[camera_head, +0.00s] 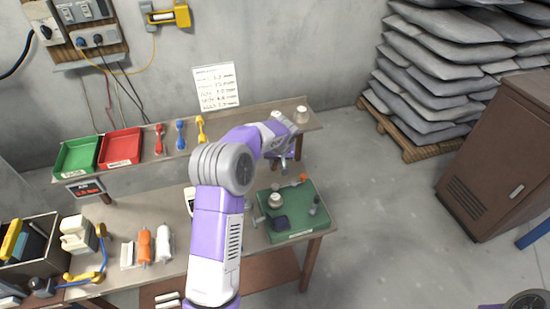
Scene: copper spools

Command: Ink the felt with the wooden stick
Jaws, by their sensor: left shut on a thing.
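My left gripper (282,158) is at the back edge of the green tray (310,229), above it in the picture. It is shut on a small thin thing, which may be the wooden stick; the arm and fingers hide most of it. On the tray, a dark blue square pad (280,222), perhaps the felt, lies in front of a small pale round jar (275,200). A thin piece with an orange end (303,178) shows at the tray's back. I cannot tell whether the held thing touches anything. My right gripper is out of view.
A dark grey upright piece (315,205) stands at the tray's right. A pale cup (301,114) stands on the back shelf (255,115). Red (120,147) and green bins (77,155) are at left.

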